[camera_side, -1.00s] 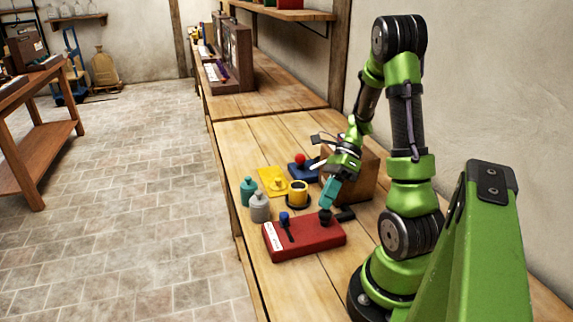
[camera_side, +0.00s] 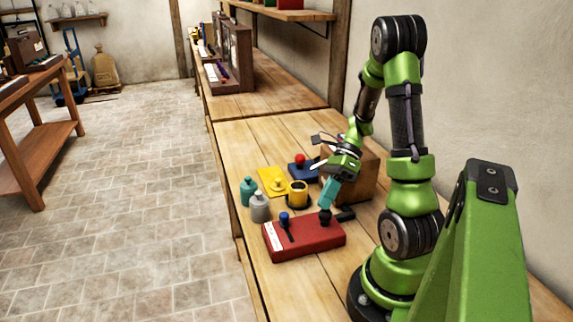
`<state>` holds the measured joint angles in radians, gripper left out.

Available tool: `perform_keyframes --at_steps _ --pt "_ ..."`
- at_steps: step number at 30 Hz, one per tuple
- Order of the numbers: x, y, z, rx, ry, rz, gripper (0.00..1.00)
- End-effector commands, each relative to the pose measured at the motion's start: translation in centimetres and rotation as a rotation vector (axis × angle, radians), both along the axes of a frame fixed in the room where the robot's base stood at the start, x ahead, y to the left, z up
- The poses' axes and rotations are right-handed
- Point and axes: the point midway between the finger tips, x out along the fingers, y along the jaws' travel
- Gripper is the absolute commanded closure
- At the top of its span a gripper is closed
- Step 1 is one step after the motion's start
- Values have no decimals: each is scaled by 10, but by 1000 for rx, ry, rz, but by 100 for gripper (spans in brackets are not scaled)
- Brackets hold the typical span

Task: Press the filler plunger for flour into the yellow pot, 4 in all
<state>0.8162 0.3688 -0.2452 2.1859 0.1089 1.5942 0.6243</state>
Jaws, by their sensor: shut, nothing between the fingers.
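The yellow pot (camera_side: 298,190) stands upright on a dark round base in the middle of the bench, and its opening looks dark. A red box (camera_side: 305,240) with a white label lies in front of it. The box carries a blue-topped lever (camera_side: 285,221) and a black knob (camera_side: 325,219). My gripper (camera_side: 326,207) points down with its teal fingers shut and empty. Its tips are at the top of the black knob, touching or almost touching it. Which control is for flour I cannot tell; the label is too small to read.
A teal bottle (camera_side: 248,190) and a grey bottle (camera_side: 260,207) stand left of the pot. Behind are a yellow plate (camera_side: 267,176) with a knob and a blue base (camera_side: 296,176) with a red ball. A brown box (camera_side: 366,180) stands behind my gripper.

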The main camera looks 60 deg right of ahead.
Motion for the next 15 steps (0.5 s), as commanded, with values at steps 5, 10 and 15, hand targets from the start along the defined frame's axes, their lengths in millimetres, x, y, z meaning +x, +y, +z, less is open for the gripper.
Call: perform_keyframes --at_steps 5,10,15 --pt "1 0 -14 -5 7 32 100" --pt "0 0 -10 -7 6 33 100" --pt "-1 -1 -1 -7 5 34 100"
